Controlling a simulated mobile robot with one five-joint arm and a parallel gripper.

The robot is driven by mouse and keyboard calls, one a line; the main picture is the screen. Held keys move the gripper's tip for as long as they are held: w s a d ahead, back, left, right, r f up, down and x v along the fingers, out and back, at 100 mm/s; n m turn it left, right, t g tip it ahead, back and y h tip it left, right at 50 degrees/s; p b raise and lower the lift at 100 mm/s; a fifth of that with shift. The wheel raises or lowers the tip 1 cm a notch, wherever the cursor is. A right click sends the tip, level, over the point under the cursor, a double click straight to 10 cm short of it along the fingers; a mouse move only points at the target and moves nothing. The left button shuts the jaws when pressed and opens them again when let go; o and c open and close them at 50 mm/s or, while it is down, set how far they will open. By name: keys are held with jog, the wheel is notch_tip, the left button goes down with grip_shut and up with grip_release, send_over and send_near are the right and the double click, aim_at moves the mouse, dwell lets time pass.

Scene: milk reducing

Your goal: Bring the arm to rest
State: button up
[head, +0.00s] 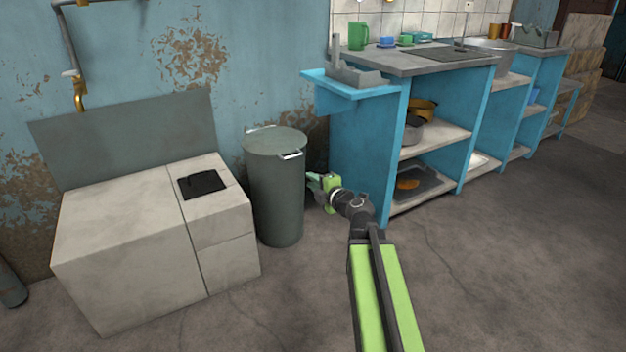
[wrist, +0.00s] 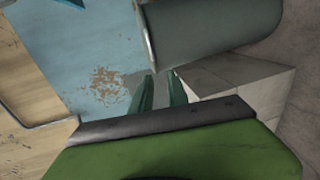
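My gripper (head: 312,181) is at the end of my green and black arm in the head view. It is in front of the blue shelf unit's near end, just right of the grey lidded bin. I cannot tell from the head view if it touches the bin. In the wrist view the two dark green fingers (wrist: 160,90) point away with a narrow gap between them. Nothing shows between them. My arm reaches out from the lower right of the head view, over the floor.
The grey bin (head: 275,195) stands between a pale concrete block (head: 130,240) and the blue shelf unit (head: 365,135). The bin also fills the top of the wrist view (wrist: 210,28). The floor (head: 500,270) at right is clear.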

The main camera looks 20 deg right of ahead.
jog(key=shift+s+d, duration=0.1)
dwell(0.3)
jog(key=w+a+r+n+y+p, duration=0.1)
jog(key=a+r+n+y+p, duration=0.1)
jog(key=a+r+p, duration=0.55)
jog(key=s+a+f+g+y+p, duration=0.1)
jog(key=s+a+f+g+p, duration=0.15)
jog(key=a, duration=0.55)
jog(key=s+a+f+g+y+p, duration=0.1)
jog(key=s+a+g+p, duration=0.2)
jog(key=a, duration=0.5)
jog(key=s+d+f+m+g+h+p, duration=0.1)
jog(key=s+d+f+m+g+h, duration=0.3)
jog(key=s+m, duration=0.5)
jog(key=s+d+f+m+g+h+p, duration=0.2)
jog(key=s+f+m+g, duration=0.2)
jog(key=s+m+g, duration=0.55)
notch_tip(320, 180, up, 38)
jog(key=w+m+t+p, duration=0.2)
jog(key=m+t+p, duration=0.1)
jog(key=p, duration=3.4)
jog(key=shift+p, duration=0.3)
